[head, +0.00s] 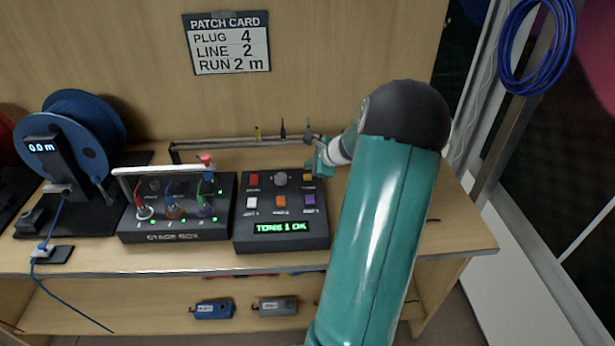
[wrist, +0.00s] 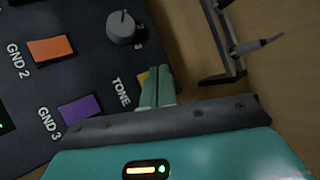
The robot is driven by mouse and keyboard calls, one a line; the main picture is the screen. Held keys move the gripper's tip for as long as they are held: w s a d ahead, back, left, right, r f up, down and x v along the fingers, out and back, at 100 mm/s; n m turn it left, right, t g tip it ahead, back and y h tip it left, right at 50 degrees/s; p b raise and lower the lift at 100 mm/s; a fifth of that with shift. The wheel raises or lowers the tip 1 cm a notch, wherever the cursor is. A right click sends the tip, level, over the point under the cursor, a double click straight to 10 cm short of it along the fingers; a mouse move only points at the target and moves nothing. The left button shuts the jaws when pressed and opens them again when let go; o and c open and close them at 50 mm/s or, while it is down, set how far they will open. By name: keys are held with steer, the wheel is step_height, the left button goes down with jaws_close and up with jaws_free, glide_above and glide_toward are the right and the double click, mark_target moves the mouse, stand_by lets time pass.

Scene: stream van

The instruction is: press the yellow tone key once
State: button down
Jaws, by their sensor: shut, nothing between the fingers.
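The yellow tone key (wrist: 142,77) sits beside the TONE label on the dark key box (head: 283,238). In the wrist view my gripper's fingers cover most of it, so only a yellow edge shows. It also shows as a small yellow patch in the head view (head: 308,178). My gripper (wrist: 158,90) is shut and empty, its fingertips at the key. I cannot tell whether they touch it. The box's green display (head: 282,227) reads "TONE 1 OK".
Near the yellow key are a grey knob (wrist: 121,27), an orange key (wrist: 50,49) and a purple key (wrist: 81,110). A metal rail (head: 225,143) runs behind the box. The stage box (head: 172,237) stands to the left, with a blue cable reel (head: 90,135) beyond.

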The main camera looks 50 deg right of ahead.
mark_target(310, 178)
steer(key=shift+r, duration=1.85)
steer(key=w+a+r+n+g+y, duration=0.1)
steer(key=a+r+n, duration=0.35)
steer(key=a, duration=0.55)
steer(key=w+a+r+n+g+y, duration=0.1)
steer(key=a+r+n, duration=0.3)
steer(key=a, duration=0.7)
steer(key=w+a+r+n+g, duration=0.1)
steer(key=a+r+n, duration=0.2)
steer(key=a+n, duration=0.5)
steer(key=s+a+r+n, duration=0.3)
steer(key=s+a+n, duration=0.9)
steer(key=s+a, duration=0.4)
steer(key=a, duration=0.3)
steer(key=shift+a+g+h, duration=0.3)
steer(key=shift+a+h, duration=0.05)
steer(key=shift+h, duration=0.05)
